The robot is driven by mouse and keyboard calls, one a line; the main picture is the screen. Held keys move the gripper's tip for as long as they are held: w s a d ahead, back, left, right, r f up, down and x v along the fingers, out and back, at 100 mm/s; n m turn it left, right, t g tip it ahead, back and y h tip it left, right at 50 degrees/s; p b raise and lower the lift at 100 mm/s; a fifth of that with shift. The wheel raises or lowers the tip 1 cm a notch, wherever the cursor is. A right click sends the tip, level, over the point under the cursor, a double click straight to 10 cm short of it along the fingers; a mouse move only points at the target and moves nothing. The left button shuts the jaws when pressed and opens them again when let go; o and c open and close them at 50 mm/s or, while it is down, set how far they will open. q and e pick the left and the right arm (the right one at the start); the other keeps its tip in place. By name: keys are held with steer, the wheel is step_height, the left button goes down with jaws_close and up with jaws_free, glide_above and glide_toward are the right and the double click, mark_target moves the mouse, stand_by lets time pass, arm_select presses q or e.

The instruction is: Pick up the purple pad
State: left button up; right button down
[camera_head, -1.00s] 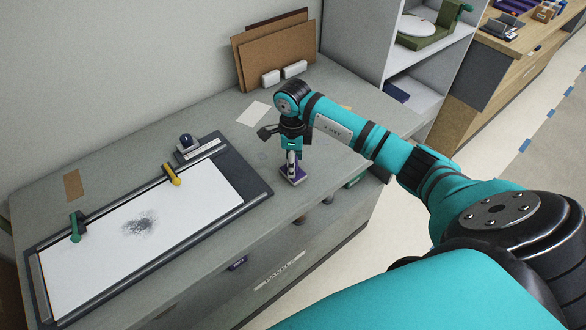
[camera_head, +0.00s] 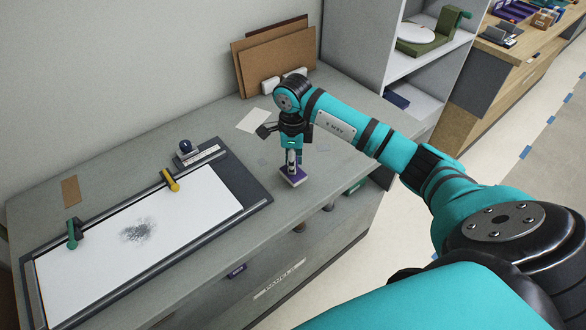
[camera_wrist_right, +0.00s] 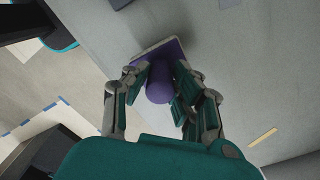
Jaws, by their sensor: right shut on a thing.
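My right gripper (camera_head: 292,160) points down over the pad near the counter's front edge. In the wrist view its two fingers (camera_wrist_right: 158,92) are shut on the knob from both sides. I cannot tell clearly whether the pad is touching the counter or just above it. My left gripper is not in view.
A framed white board (camera_head: 190,212) with a dark smudge, a green clamp (camera_head: 72,236) and a yellow clamp (camera_head: 171,180) lies to the left. A dark blue-knobbed stamp (camera_head: 186,148) stands behind it. Brown boards (camera_head: 278,62) lean on the wall. A shelf (camera_head: 430,62) stands right.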

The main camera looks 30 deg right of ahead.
steer(key=s+a+r+b, duration=0.2)
steer(key=s+a+b, duration=0.2)
steer(key=s+a, duration=0.5)
steer(key=s, duration=0.4)
steer(key=shift+a+r, duration=0.15)
steer(key=shift+r, duration=0.15)
steer(key=c, duration=1.8)
jaws_free()
jaws_close()
